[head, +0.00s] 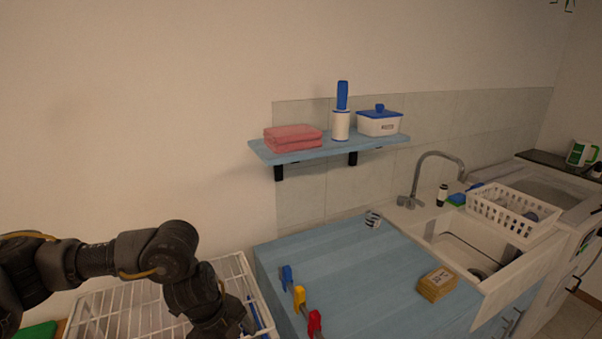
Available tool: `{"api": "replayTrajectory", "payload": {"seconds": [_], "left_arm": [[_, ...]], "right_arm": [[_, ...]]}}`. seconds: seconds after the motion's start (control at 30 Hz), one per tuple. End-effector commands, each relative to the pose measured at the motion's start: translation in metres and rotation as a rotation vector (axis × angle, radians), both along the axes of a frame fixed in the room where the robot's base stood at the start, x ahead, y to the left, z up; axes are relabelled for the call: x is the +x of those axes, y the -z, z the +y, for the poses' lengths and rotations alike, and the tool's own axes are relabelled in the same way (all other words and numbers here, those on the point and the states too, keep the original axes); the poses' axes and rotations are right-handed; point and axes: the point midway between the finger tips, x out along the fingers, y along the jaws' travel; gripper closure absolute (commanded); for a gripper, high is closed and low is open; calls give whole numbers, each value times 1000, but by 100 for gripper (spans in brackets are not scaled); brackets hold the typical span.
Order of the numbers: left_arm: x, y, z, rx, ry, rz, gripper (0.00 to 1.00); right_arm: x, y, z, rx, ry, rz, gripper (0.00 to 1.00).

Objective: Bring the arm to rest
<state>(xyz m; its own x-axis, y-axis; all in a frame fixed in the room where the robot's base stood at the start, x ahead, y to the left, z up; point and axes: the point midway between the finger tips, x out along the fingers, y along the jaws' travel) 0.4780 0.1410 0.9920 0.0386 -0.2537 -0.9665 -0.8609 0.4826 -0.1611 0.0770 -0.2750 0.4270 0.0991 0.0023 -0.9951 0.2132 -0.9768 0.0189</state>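My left arm (165,252) comes in from the left, bends at the elbow and reaches down past the bottom edge over a white wire rack. Its gripper is not visible; the part that shows at the bottom is a dark arm link. My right arm and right gripper are out of the frame. No object can be seen held.
A blue counter (350,268) carries blue (287,274), yellow (299,296) and red (314,321) small pieces near its left edge, and a tan box (436,284). The wire rack (130,305) lies under my arm. A blue wall shelf (330,147) and sink (450,243) are farther right.

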Motion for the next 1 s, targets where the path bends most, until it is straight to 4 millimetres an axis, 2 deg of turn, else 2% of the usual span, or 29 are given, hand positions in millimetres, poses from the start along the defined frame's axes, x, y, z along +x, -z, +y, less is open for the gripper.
{"api": "replayTrajectory", "payload": {"seconds": [0.1,0.27,0.3,0.4,0.53,0.67,0.77,0.87,0.97,1.0], "left_arm": [[-16,14,-42,-121,47,-19,20],[-41,19,-113,-353,73,-69,20],[-48,17,-132,-428,61,-86,20],[-61,3,-174,-619,-19,-132,20],[-63,-18,-197,-812,-220,-183,20],[-52,-25,-183,-910,-509,-216,20],[-45,-13,-150,-912,-769,-218,20],[-49,15,-101,-847,-1042,-196,20],[-70,52,-46,-724,-1302,-152,20],[-82,67,-25,-668,-1389,-131,20]], "right_arm": [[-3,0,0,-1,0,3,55],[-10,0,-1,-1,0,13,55],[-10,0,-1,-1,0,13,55],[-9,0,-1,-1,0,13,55],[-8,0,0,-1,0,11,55],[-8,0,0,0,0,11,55],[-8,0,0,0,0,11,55],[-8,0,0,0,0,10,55],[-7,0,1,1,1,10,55],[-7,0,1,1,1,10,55]]}}
